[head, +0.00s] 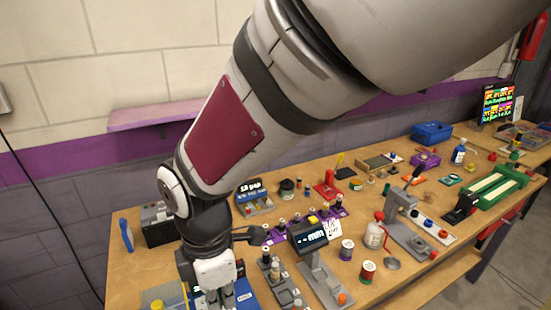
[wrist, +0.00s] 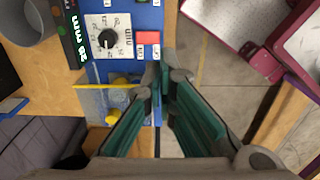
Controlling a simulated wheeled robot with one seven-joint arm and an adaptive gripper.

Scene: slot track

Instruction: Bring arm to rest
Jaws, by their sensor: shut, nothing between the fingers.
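My arm comes down across the head view from the upper right. My gripper (head: 214,272) is at the front left end of the workbench (head: 150,268), pointing down, and its fingertips are hard to make out there. In the wrist view my gripper (wrist: 165,80) has its green-padded fingers meeting at the tips, with nothing held. The tips are at the edge of a blue unit (wrist: 148,17) with a black dial (wrist: 108,38) and a red button (wrist: 148,38). I cannot tell whether they touch it.
A blue-handled tool (head: 126,235) and a dark box (head: 158,225) are left of my gripper. A grey stand with a display (head: 308,237) is to its right. Several small parts cover the bench. The wrist view shows floor (wrist: 215,75) and maroon-edged trays (wrist: 265,50) at right.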

